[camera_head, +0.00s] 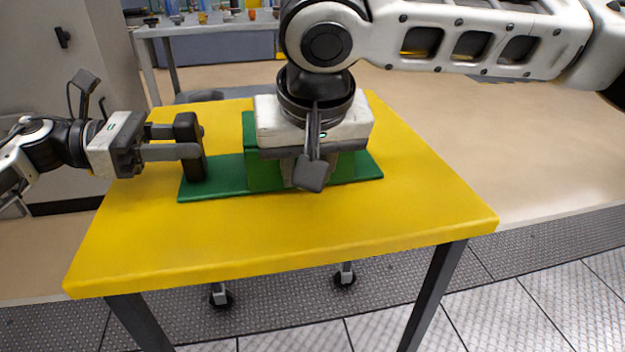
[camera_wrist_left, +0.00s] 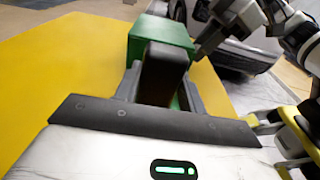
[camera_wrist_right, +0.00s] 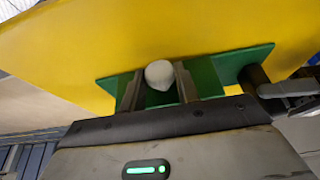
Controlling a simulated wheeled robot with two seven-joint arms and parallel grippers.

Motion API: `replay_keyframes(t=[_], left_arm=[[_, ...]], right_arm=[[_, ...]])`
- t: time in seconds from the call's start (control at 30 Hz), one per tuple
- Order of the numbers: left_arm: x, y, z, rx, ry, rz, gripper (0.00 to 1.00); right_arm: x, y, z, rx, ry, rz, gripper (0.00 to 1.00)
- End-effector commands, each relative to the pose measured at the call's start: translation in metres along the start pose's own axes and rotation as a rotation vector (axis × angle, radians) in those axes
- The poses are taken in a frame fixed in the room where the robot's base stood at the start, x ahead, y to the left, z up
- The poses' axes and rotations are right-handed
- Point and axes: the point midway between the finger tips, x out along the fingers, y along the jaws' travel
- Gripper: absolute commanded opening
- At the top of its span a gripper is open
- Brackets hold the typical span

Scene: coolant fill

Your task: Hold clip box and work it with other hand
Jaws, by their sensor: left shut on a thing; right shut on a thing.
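The clip box shows as a green block (camera_head: 262,172) on a flat green base (camera_head: 225,178) with a dark upright handle (camera_head: 187,130) at its left end. My left gripper (camera_head: 190,152) comes in from the left and is shut on the handle; the left wrist view shows the handle (camera_wrist_left: 163,72) between its fingers. My right gripper (camera_head: 308,165) points down over the green block, and its fingers are largely hidden in the head view. In the right wrist view it is shut on a white rounded piece (camera_wrist_right: 160,74). How that piece joins the box is hidden.
The box stands on a yellow table (camera_head: 290,240) with free room in front and to the right. A grey cabinet (camera_head: 60,60) stands at the left. A bench (camera_head: 215,40) with small items stands behind. My right arm crosses the upper right.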

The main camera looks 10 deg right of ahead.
Motion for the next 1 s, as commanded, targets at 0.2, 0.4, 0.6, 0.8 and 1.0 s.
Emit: replay_keyframes(t=[0.2, 0.4, 0.6, 0.8, 1.0], left_arm=[[0.002, -0.003, -0.001, 0.001, 0.002, -0.015, 0.22], [0.002, -0.003, -0.001, 0.000, 0.002, -0.013, 0.22], [0.001, -0.002, -0.001, -0.001, 0.002, -0.008, 0.22], [0.001, -0.001, -0.001, -0.001, 0.002, -0.006, 0.22], [0.000, -0.001, -0.001, -0.001, 0.002, -0.005, 0.22]], right_arm=[[0.000, 0.001, -0.002, 0.007, 0.005, 0.001, 0.00], [0.000, 0.001, -0.001, 0.006, 0.004, 0.001, 0.53], [-0.002, 0.000, -0.001, 0.005, 0.003, 0.000, 0.53], [-0.025, 0.000, -0.001, 0.004, 0.006, -0.002, 0.53], [-0.069, 0.000, -0.001, 0.005, 0.006, -0.001, 0.53]])
